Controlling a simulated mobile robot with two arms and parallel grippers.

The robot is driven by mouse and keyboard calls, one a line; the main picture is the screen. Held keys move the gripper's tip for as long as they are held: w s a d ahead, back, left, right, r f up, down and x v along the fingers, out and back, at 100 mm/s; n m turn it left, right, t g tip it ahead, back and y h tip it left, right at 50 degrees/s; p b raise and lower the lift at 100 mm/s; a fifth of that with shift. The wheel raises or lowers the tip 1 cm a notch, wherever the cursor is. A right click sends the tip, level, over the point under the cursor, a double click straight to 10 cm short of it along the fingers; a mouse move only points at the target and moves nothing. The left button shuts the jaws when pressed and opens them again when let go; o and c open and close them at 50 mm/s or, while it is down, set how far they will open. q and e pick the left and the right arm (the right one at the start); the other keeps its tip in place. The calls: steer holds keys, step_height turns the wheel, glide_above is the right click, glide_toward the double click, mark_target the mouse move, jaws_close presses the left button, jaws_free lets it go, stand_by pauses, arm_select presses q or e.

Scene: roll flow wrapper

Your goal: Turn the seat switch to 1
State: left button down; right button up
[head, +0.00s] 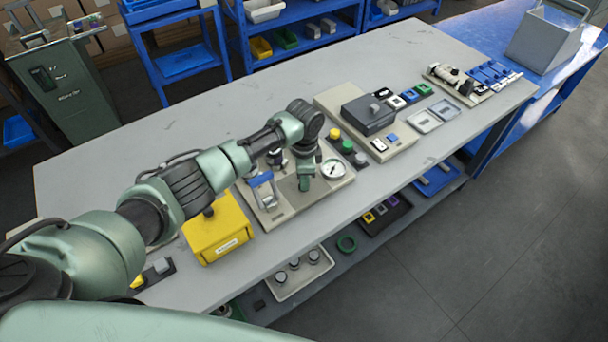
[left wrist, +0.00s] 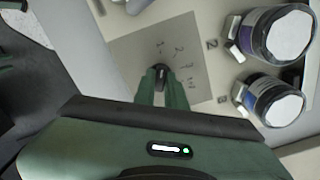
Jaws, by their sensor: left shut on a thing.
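In the left wrist view, the seat switch is a small dark knob (left wrist: 161,74) on a square grey plate (left wrist: 132,48) with printed position marks, 1, 2 and others, beside it. The green fingers of my left gripper (left wrist: 162,82) are closed around the knob. Which mark the knob points to is hard to tell, as the fingers cover part of it. In the head view, my left gripper (head: 305,183) reaches down onto the beige panel (head: 285,207), left of a round white gauge (head: 334,169). The switch is hidden there. My right gripper is not in view.
Two round white-topped parts (left wrist: 290,37) (left wrist: 281,110) stand close to the right of the switch plate. A blue-handled part (head: 262,187) and a yellow box (head: 217,230) are left of the gripper. A dark grey box (head: 368,115) stands further right on the table.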

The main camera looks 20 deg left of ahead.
arm_select(q)
steer(key=shift+r+n+p, duration=0.1)
steer(key=shift+n+p, duration=0.35)
steer(key=shift+n, duration=0.45)
steer(key=c, duration=1.5)
jaws_free()
steer(key=shift+o, duration=0.2)
step_height(320, 180, up, 8)
steer(key=shift+f+b, duration=0.15)
steer(key=shift+b, duration=0.4)
steer(key=shift+f, duration=0.1)
